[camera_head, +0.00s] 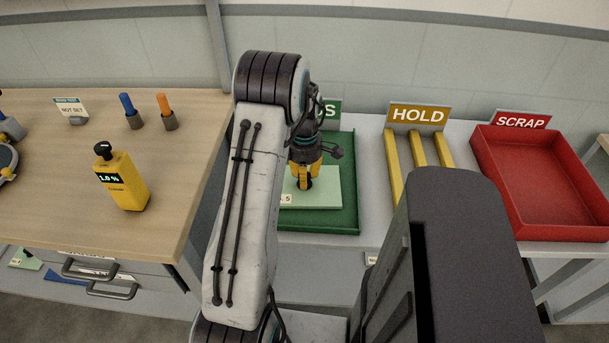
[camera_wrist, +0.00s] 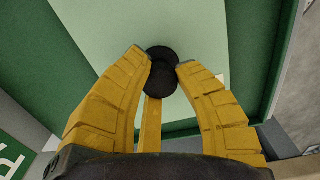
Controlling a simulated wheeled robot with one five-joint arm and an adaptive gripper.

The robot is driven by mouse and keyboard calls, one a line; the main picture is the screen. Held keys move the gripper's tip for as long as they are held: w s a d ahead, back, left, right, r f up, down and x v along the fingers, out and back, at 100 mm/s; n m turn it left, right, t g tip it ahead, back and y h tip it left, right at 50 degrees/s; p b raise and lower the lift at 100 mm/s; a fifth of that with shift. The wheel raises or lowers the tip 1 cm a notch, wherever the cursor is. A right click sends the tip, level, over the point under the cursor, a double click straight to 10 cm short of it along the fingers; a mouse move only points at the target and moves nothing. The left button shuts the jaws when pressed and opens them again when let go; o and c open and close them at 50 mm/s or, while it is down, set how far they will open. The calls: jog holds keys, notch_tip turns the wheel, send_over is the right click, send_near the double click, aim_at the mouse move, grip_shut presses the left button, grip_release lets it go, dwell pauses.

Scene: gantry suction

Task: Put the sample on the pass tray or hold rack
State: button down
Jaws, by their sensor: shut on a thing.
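The sample, a pale green plate (camera_head: 325,192) with a small white label, is over the dark green pass tray (camera_head: 347,222). I cannot tell whether it touches the tray floor. My gripper (camera_head: 305,183) points down over the plate, partly hidden by my arm. In the wrist view, the yellow fingers of my gripper (camera_wrist: 162,66) are closed around a black round knob (camera_wrist: 161,76) on the plate (camera_wrist: 110,25). The tray (camera_wrist: 265,45) shows around the plate there. The hold rack (camera_head: 393,165), with yellow bars, stands right of the tray, its front hidden by my body.
A red scrap bin (camera_head: 535,210) is at the right. On the wooden bench (camera_head: 60,230) at left stand a yellow meter (camera_head: 123,182) reading 1.0 %, a blue and an orange pen-like item (camera_head: 167,112) in holders, and a small sign (camera_head: 70,108). The hold rack's visible part looks empty.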

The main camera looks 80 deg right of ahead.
jog(key=c, duration=1)
grip_release()
jog(key=shift+f, duration=0.1)
jog(key=shift+c, duration=0.2)
notch_tip(320, 180, up, 12)
jog(key=shift+p, duration=0.35)
